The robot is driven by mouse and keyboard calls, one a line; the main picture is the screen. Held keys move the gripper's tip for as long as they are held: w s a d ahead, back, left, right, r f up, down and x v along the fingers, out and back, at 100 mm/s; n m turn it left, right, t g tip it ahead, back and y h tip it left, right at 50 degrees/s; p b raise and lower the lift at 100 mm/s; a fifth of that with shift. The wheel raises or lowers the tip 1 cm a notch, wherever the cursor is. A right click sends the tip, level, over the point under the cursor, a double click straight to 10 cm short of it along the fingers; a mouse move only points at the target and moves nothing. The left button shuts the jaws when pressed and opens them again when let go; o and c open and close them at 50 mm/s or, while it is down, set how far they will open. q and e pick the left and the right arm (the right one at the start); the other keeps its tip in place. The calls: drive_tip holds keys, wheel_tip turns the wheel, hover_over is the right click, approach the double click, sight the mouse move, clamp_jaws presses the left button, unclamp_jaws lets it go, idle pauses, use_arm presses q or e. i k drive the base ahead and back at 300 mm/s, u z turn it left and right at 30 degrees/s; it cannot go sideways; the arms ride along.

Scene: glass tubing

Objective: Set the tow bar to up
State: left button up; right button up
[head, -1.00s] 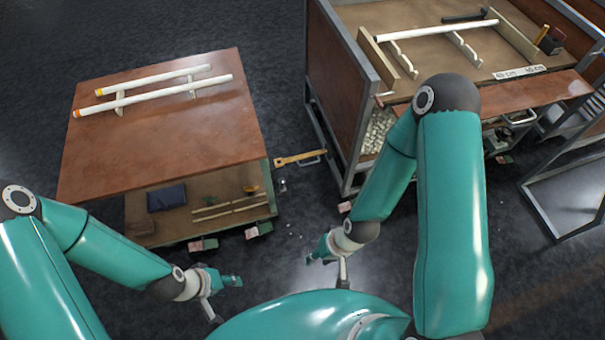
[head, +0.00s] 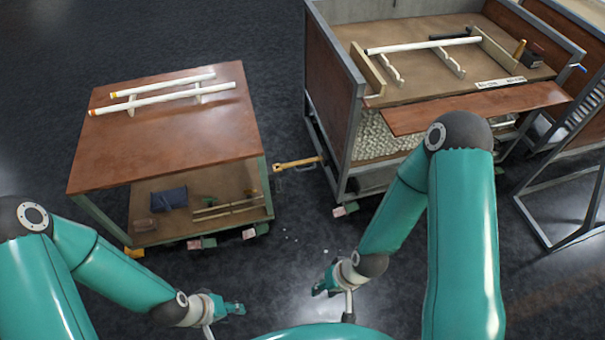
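The tow bar appears to be the yellow bar (head: 298,163) low in the gap between the small cart (head: 120,155) and the large bench (head: 335,100). It looks roughly level, with a dark loop beside it. Its joint is too small to make out. My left gripper (head: 236,308) hangs at the bottom, in front of the cart and apart from it. My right gripper (head: 322,288) hangs right of it, below the tow bar in the picture and well apart from it. Both appear to hold nothing. Their finger gaps are too small to judge.
Two white glass tubes (head: 165,98) lie on supports on the cart top; another tube (head: 422,45) rests on the bench. The cart's lower shelf (head: 145,228) holds a dark blue cloth (head: 169,198). A metal frame (head: 575,195) stands right. The dark floor before the cart looks mostly clear.

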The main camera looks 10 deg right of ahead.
sight(304, 161)
drive_tip(key=z, duration=0.1)
drive_tip(key=i, duration=0.95)
drive_tip(key=u, duration=0.05)
